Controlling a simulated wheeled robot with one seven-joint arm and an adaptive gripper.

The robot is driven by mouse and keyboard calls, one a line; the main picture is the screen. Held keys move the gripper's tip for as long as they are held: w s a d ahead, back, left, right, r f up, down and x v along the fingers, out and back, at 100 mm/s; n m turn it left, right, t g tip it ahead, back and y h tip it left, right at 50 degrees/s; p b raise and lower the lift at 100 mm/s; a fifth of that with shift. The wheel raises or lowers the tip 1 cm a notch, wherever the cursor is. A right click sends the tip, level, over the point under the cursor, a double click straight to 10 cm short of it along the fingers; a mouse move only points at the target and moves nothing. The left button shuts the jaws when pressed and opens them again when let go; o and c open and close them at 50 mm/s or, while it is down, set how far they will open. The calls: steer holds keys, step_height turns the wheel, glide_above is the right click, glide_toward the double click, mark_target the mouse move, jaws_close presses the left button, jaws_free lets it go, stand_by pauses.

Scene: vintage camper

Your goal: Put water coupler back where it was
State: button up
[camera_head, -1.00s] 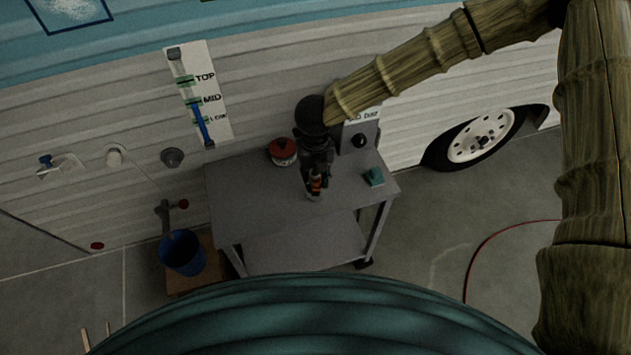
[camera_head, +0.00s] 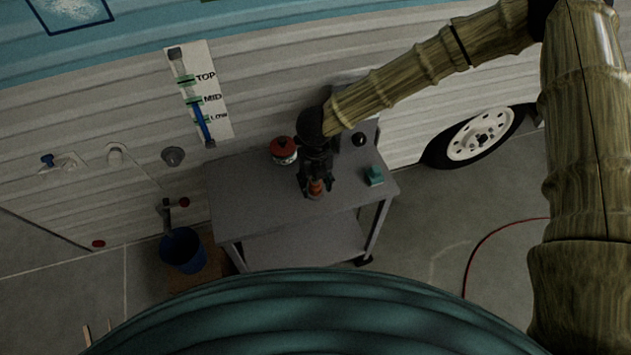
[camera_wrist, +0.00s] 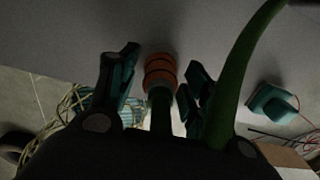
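Whether the coupler rests fully on the cart is hard to tell.
A red-lidded can (camera_head: 283,151) stands left of my gripper, and a small teal block (camera_head: 375,175) lies to its right. A dark box with a knob (camera_head: 359,140) is behind. A green curved tube (camera_wrist: 242,75) passes beside my right finger. A blue bucket (camera_head: 183,251) stands left of the cart.

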mark_target(315, 181)
steer(key=shift+r, duration=0.1)
step_height(315, 181, up, 12)
steer(key=b, duration=0.1)
stand_by(0.6)
